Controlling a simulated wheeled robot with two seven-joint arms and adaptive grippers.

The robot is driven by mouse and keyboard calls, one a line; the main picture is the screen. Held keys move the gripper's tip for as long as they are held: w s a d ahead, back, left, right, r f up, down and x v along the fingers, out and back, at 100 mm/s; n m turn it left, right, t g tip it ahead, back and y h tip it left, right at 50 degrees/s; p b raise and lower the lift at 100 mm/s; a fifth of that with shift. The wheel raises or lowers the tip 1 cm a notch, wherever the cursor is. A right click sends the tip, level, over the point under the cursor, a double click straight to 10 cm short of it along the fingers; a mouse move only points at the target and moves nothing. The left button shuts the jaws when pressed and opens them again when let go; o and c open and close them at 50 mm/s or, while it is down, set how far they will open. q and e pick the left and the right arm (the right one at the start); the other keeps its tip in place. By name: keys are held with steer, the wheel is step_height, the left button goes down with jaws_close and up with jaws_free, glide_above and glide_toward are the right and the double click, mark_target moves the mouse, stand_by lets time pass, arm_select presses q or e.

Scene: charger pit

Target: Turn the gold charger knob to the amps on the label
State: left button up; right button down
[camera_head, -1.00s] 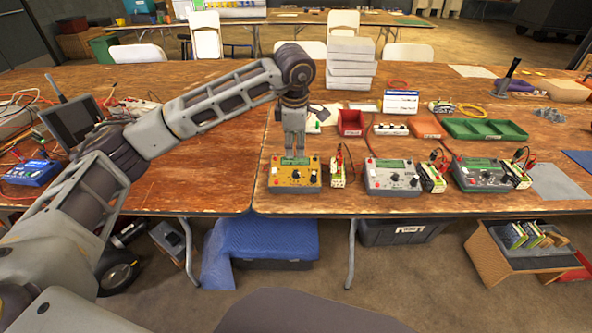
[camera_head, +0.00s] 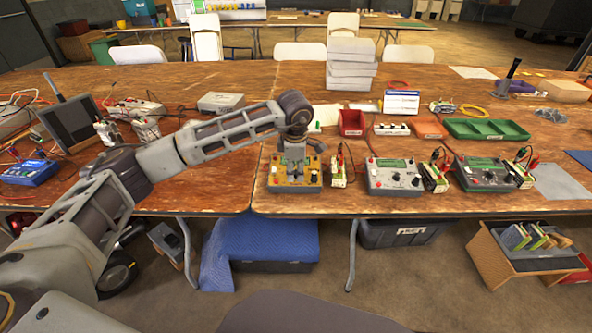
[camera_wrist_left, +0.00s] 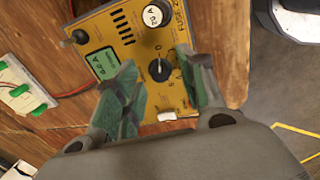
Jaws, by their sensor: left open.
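The gold charger (camera_head: 281,187) sits near the table's front edge in the head view. In the left wrist view its gold face (camera_wrist_left: 136,48) appears rotated, with a dark round knob (camera_wrist_left: 159,70) bearing a pale pointer line. A green display (camera_wrist_left: 103,63) has small text, hard to read. My left gripper (camera_head: 294,160) is over the charger, pointing down. In the wrist view its green-padded fingers (camera_wrist_left: 163,92) are spread to either side of the knob, with a gap around it. My right gripper is out of view.
A white-green battery pack (camera_head: 338,171) with red and black leads stands just right of the gold charger. A red bin (camera_head: 352,123) and a green tray (camera_head: 486,130) lie behind.

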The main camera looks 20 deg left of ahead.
arm_select(q)
steer(key=shift+f, duration=0.2)
jaws_close()
